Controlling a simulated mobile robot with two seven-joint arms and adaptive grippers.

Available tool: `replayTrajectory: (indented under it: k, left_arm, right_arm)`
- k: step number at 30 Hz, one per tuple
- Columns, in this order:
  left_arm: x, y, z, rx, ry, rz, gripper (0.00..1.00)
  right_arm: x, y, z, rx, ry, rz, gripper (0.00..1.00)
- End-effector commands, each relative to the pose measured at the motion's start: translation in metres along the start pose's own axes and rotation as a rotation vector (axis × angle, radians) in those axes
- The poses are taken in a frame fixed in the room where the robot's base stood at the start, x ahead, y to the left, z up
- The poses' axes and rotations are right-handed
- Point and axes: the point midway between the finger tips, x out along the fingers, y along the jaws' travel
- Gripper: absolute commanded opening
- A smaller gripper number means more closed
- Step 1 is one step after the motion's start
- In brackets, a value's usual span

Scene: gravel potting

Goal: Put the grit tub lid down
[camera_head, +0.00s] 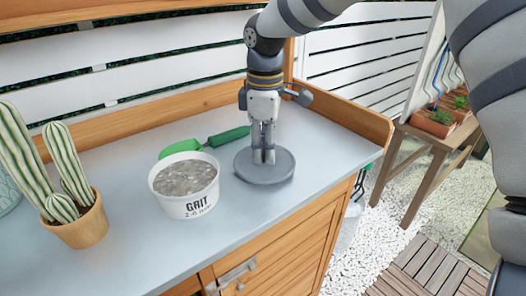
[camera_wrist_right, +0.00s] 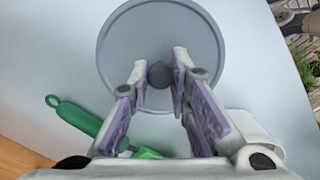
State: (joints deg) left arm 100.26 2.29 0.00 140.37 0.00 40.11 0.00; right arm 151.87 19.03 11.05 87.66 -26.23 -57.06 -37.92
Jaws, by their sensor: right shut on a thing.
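The grit tub lid (camera_head: 281,175) is a round grey disc, lying flat at the bench top to the right of the grit tub. In the right wrist view the lid (camera_wrist_right: 160,35) fills the upper middle, with a dark round knob at its centre. My right gripper (camera_head: 264,158) points straight down over the lid and its fingers are shut on the knob; the fingers also show in the right wrist view (camera_wrist_right: 160,65). Whether the lid touches the bench or hovers just above it, I cannot tell. The white grit tub (camera_head: 184,203) stands open, full of grey grit. My left gripper is not in view.
A green trowel (camera_head: 229,137) lies behind the tub. A potted cactus (camera_head: 82,226) stands at the left. The bench's front edge (camera_head: 260,246) is close to the lid and tub. A wooden ledge (camera_head: 345,110) borders the back right. Bare bench shows at front left.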

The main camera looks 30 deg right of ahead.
Motion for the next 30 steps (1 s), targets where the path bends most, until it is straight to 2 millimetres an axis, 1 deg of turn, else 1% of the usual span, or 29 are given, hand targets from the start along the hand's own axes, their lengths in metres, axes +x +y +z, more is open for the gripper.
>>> replayTrajectory:
  k: [1, 2, 8, 11, 12, 14, 15, 23, 26, 29, 30]
  left_arm:
    - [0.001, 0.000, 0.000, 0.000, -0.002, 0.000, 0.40]
    - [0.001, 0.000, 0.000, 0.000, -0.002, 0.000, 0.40]
    - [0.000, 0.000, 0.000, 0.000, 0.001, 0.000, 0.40]
    - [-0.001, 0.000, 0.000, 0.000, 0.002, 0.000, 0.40]
    - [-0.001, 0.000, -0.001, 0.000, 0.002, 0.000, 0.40]
    - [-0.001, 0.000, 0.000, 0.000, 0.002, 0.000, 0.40]
    - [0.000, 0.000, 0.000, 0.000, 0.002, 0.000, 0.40]
    - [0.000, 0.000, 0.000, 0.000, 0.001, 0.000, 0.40]
    - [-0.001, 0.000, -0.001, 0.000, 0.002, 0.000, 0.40]
    - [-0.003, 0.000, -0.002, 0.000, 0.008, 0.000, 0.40]
    - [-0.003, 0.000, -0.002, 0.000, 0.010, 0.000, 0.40]
  right_arm:
    - [0.008, 0.000, 0.000, 0.000, 0.000, -0.001, 0.00]
    - [0.011, 0.000, 0.000, 0.000, 0.001, 0.002, 0.00]
    - [0.010, 0.000, 0.000, 0.000, 0.004, 0.005, 0.00]
    - [0.012, 0.000, 0.000, 0.000, 0.003, 0.004, 0.00]
    - [0.013, 0.000, 0.000, 0.000, 0.003, 0.003, 0.20]
    - [0.013, 0.000, 0.000, 0.000, 0.003, 0.003, 0.33]
    - [0.013, 0.000, 0.000, 0.000, 0.003, 0.003, 0.38]
    - [0.012, 0.000, 0.000, 0.000, 0.003, 0.004, 0.38]
    - [0.002, 0.000, -0.001, 0.001, 0.005, 0.006, 0.38]
    - [-0.023, 0.001, -0.001, 0.000, 0.008, 0.010, 0.38]
    - [-0.034, 0.001, -0.001, 0.000, 0.008, 0.010, 0.38]
